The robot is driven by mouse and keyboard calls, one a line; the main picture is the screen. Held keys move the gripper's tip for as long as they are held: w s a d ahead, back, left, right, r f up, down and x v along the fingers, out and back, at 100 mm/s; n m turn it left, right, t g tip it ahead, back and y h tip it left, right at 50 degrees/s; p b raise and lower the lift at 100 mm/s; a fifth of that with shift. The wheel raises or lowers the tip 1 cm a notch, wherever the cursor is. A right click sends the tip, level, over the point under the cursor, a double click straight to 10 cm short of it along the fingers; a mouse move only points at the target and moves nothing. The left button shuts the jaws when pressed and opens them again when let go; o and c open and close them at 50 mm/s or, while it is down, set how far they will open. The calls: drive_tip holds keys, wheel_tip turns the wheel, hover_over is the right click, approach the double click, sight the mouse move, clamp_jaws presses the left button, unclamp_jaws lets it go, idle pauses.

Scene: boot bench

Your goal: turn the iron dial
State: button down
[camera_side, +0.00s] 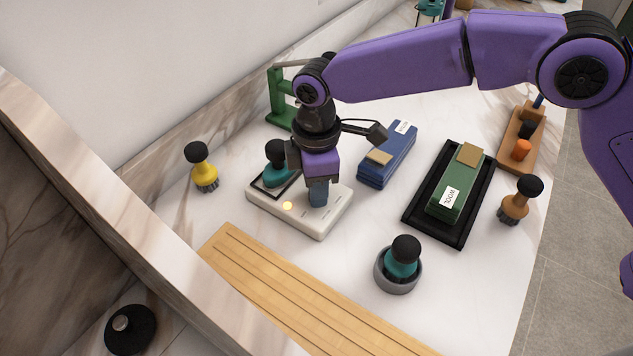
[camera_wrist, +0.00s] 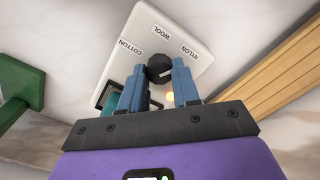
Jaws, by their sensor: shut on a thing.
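A white unit (camera_side: 318,228) lies on the marble bench, with a teal tool with a black knob (camera_side: 277,158) in its dark-edged recess. In the wrist view the white unit (camera_wrist: 190,22) carries the labels COTTON, WOOL and NYLON around a round black dial (camera_wrist: 159,66) with a small light mark. My gripper (camera_side: 318,200) points down over the unit. Its blue fingers (camera_wrist: 158,76) are shut on the dial from two sides. In the side view the fingers hide the dial. A small yellow light (camera_side: 287,206) glows on the unit.
A yellow brush (camera_side: 204,170) stands left. A blue block (camera_side: 388,155) and a green block marked WOOL (camera_side: 456,185) on a black tray (camera_side: 418,217) lie right. A teal tool (camera_side: 403,258) sits in a grey ring in front. A wooden slatted board (camera_side: 300,295) lies along the front edge.

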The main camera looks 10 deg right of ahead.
idle(0.4)
drive_tip(key=c, duration=0.8)
unclamp_jaws()
drive_tip(key=shift+r, duration=0.1)
wheel_tip(320, 180, up, 17)
drive_tip(key=shift+r, duration=0.15)
drive_tip(key=s+d+f+m, duration=0.1)
drive_tip(key=s+d+f, duration=0.2)
drive_tip(key=s+d, duration=0.5)
drive_tip(key=s+d+f+m, duration=0.2)
drive_tip(key=s+d, duration=0.6)
drive_tip(key=d, duration=1.1)
drive_tip(key=s+d+f+m, duration=0.2)
drive_tip(key=s+d+f, duration=0.2)
drive_tip(key=s+d, duration=0.4)
drive_tip(key=shift+s+d+f, duration=0.1)
drive_tip(key=shift+d+f, duration=0.05)
drive_tip(key=shift+d, duration=1.2)
drive_tip(key=shift+s+d+f, duration=0.1)
drive_tip(key=shift+d, duration=1.25)
